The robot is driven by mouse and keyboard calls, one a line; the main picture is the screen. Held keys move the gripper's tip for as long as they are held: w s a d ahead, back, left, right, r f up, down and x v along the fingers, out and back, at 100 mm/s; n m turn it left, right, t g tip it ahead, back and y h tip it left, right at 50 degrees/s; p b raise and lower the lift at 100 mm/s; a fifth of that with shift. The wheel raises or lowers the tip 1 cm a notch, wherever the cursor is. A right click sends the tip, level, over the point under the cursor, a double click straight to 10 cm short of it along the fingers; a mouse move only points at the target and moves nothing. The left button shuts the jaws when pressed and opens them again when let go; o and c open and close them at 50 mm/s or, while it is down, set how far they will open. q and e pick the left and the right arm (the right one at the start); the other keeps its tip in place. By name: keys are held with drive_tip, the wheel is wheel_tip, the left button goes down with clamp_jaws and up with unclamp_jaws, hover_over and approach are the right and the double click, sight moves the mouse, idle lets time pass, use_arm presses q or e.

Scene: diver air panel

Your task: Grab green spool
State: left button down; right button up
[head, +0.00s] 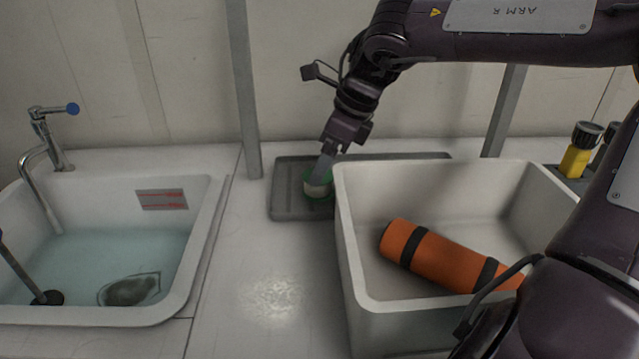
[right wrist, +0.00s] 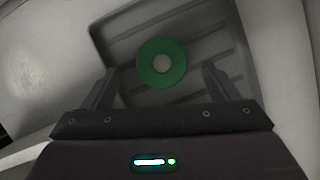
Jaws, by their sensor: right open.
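The green spool (right wrist: 162,62) lies on the grey ribbed tray (right wrist: 118,38) in the right wrist view, its round green flange and pale centre facing the camera. My right gripper (right wrist: 160,85) is open, with one finger to each side of the spool and slightly short of it in that view; I see no contact. In the head view the spool (head: 318,186) shows at the tray's front left, partly hidden behind the fingers of my right gripper (head: 324,170). My left gripper is in neither view.
A white bin (head: 346,260) stands right beside the tray and holds an orange cylinder (head: 440,258) with black bands. A sink (head: 190,275) with water and a tap (head: 45,150) is at left. A yellow bottle (head: 577,160) stands at far right. The counter before the tray is clear.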

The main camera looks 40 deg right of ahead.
sight(325, 191)
drive_tip(key=x, duration=0.5)
drive_tip(key=shift+w+b, duration=0.1)
drive_tip(key=shift+b, duration=0.2)
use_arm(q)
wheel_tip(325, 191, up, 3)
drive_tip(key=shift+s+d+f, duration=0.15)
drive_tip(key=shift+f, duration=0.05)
